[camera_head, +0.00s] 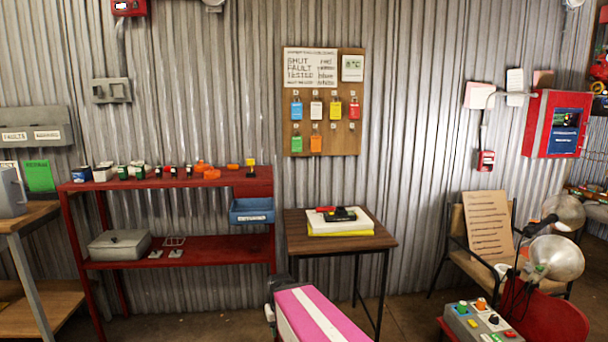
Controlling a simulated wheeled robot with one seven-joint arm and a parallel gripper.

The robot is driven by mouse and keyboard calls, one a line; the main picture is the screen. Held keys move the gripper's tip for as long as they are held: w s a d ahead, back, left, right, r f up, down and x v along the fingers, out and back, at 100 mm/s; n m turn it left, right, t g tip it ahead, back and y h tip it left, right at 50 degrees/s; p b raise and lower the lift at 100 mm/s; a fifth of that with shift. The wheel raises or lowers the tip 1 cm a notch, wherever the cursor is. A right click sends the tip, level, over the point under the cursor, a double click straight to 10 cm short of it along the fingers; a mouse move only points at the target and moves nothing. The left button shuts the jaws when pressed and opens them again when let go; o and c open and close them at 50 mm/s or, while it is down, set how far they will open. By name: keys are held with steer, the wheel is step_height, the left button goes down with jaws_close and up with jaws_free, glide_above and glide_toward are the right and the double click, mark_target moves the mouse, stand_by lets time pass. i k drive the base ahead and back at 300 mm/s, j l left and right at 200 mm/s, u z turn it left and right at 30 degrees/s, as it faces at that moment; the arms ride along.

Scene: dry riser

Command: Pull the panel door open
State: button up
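A red wall panel (557,124) hangs on the corrugated metal wall at the right. Its front has a dark screen and a blue label, and its left side face shows. The front looks shut, though a handle or hinge is too small to make out. It is the only large red panel that I see, but I cannot be certain that it is the panel with the door. My gripper is not in view, so its distance from the panel and its state do not show.
A chair (456,240) holding a board, round lamps (556,258) and a button box (484,321) stand below the panel. A small table (296,238) and red shelf (92,187) line the wall. A pink, white-striped object (296,312) is at bottom centre. Some floor shows between.

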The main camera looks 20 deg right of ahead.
mark_target(550, 142)
steer(key=z, duration=2.6)
steer(key=i+l+z, duration=0.25)
steer(key=l, duration=0.25)
steer(key=i+l+z, duration=0.1)
steer(key=l+z, duration=0.15)
steer(key=l, duration=0.2)
steer(key=i+l+z, duration=0.25)
steer(key=l, duration=0.15)
steer(key=i+l+z, duration=0.25)
steer(key=l, duration=0.15)
steer(key=i+l, duration=0.2)
steer(key=i, duration=0.2)
steer(key=i+l+z, duration=0.1)
steer(key=i, duration=0.25)
steer(key=i+l, duration=0.2)
steer(key=i, duration=0.2)
steer(key=i+j+u, duration=0.1)
steer(key=i+u, duration=0.35)
steer(key=i, duration=0.4)
steer(key=i+l+u, duration=0.25)
steer(key=i+u, duration=0.2)
steer(key=i, duration=0.4)
steer(key=i+j+u, duration=0.15)
steer(key=i+u, duration=0.6)
steer(key=i, duration=0.2)
steer(key=i+l+u, duration=0.15)
steer(key=i+u, duration=0.25)
steer(key=i, duration=0.05)
